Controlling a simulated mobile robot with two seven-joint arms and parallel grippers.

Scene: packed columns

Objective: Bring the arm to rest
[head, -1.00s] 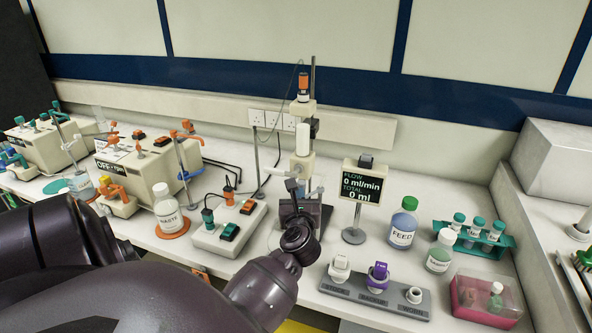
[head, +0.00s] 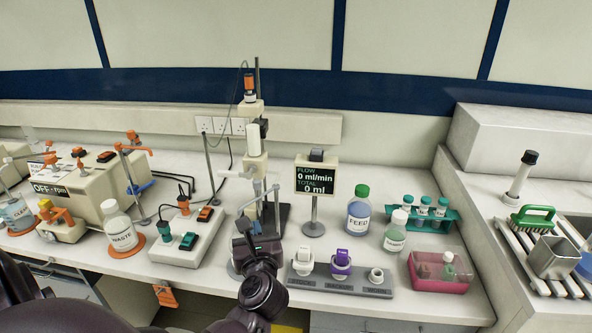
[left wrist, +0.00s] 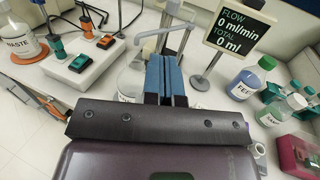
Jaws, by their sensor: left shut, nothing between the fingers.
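My left arm comes in from the lower left in the head view. Its gripper (head: 250,228) is in front of the column stand (head: 255,165), over the front of the bench. In the left wrist view the two blue-faced fingers (left wrist: 165,76) are together, with nothing between them. Beyond the fingers stands a clear bottle (left wrist: 131,80), partly hidden by them. My right gripper is not in view.
The flow display (head: 316,180) and the grey holder (head: 340,278) stand right of the gripper. The white switch box (head: 187,238) and waste bottle (head: 120,228) stand to its left. The feed bottle (head: 358,212) and pink box (head: 438,272) are farther right.

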